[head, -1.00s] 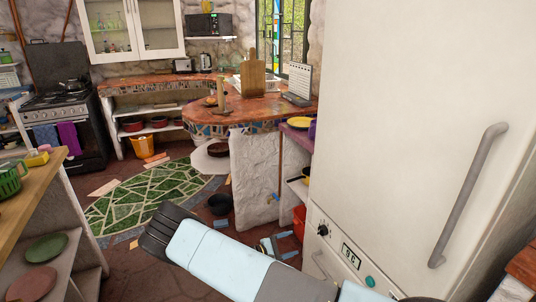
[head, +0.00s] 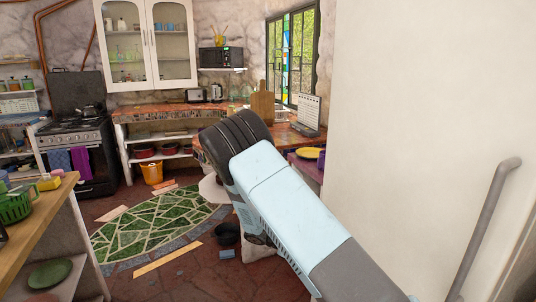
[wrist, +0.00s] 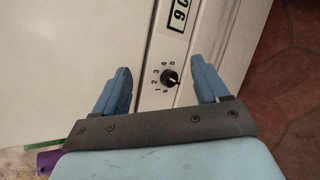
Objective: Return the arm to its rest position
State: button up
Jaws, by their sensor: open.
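My gripper (wrist: 163,90) shows in the wrist view with its two blue fingers spread apart and nothing between them. Beyond the fingers is the white front of the fridge, with a black numbered dial (wrist: 169,77) and part of a digital display (wrist: 180,14). In the head view my light-blue arm reaches up from the lower right toward the middle, in front of the mosaic counter.
The large white fridge (head: 420,120) with its grey handle (head: 490,220) stands close on the right. A wooden-topped shelf (head: 40,215) is at the left.

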jog(key=s+d+r+m+y, duration=0.2)
jog(key=s+r+y, duration=0.15)
jog(key=r, duration=0.55)
jog(key=s+d+r+m+y, duration=0.1)
jog(key=s+d+r+y, duration=0.25)
jog(key=r, duration=0.55)
jog(key=s+d+r+m+y, duration=0.2)
jog(key=s+r, duration=0.3)
jog(key=r, duration=0.4)
jog(key=s+r+m+t+y, duration=0.1)
jog(key=s+r+t, duration=0.2)
jog(key=s+r, duration=0.3)
jog(key=s+d+r+m+t+y, duration=0.1)
jog(key=s+r, duration=0.5)
jog(key=s, duration=0.7)
jog(key=shift+d+t+y, duration=0.2)
jog(key=shift+t+y, duration=0.4)
jog(key=shift+t, duration=0.4)
